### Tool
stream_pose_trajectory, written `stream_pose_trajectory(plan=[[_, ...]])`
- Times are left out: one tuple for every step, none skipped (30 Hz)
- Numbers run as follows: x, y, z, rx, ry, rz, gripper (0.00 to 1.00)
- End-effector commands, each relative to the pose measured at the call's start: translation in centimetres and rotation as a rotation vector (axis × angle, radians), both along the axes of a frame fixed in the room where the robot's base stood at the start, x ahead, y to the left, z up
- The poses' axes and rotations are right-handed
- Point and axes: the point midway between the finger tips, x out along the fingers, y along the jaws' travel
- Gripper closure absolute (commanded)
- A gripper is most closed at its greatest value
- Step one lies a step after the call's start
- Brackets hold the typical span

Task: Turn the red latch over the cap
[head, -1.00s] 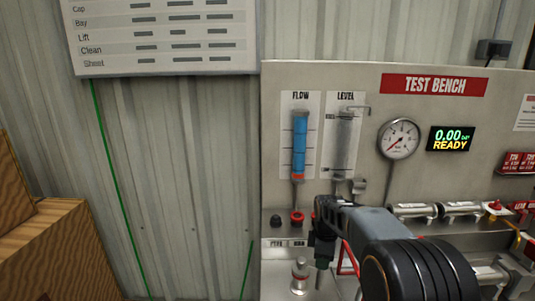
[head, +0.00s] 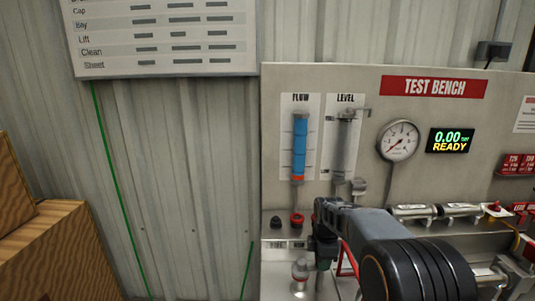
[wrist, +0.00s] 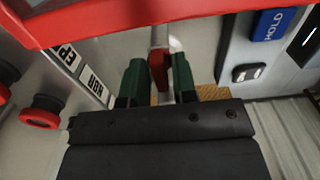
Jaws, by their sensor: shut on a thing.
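In the wrist view, the two green fingers of my gripper (wrist: 157,82) stand on either side of a narrow red piece, which looks like the red latch (wrist: 158,68). The gripper is shut on it. A pale metal rod shows just beyond the latch. In the head view, my gripper (head: 324,262) is low at the front of the test bench, and my arm hides the latch there. I cannot make out the cap under the latch in either view.
The gauge (head: 398,140) and display (head: 451,140) are on the back panel. A wooden crate (head: 50,250) stands far left.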

Motion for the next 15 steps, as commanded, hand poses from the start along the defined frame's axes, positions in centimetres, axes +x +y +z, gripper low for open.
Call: stream_pose_trajectory(plan=[[0.01,0.0,0.0,0.0,0.0,-0.001,0.87],[0.01,0.0,0.0,0.0,0.0,-0.001,0.87],[0.01,0.0,0.0,0.0,-0.001,-0.001,0.71],[0.01,0.0,0.0,0.0,0.0,-0.001,0.68],[0.01,0.0,0.01,0.0,0.0,-0.001,0.66],[0.01,0.0,0.0,0.0,0.0,-0.001,0.62],[0.01,0.0,0.0,0.0,0.0,-0.001,0.59],[0.01,0.0,0.01,0.0,0.0,-0.001,0.57],[0.01,0.0,0.01,0.0,0.0,-0.002,0.57],[0.01,0.0,0.01,0.0,0.0,-0.002,0.57],[0.01,0.0,0.01,0.0,0.0,-0.002,0.57],[0.01,0.0,0.01,0.0,0.0,-0.002,0.57],[0.01,0.0,0.01,0.0,0.0,-0.002,0.57],[0.01,0.0,0.02,0.0,0.0,-0.002,0.57],[0.01,0.0,0.06,0.0,0.0,-0.002,0.57]])
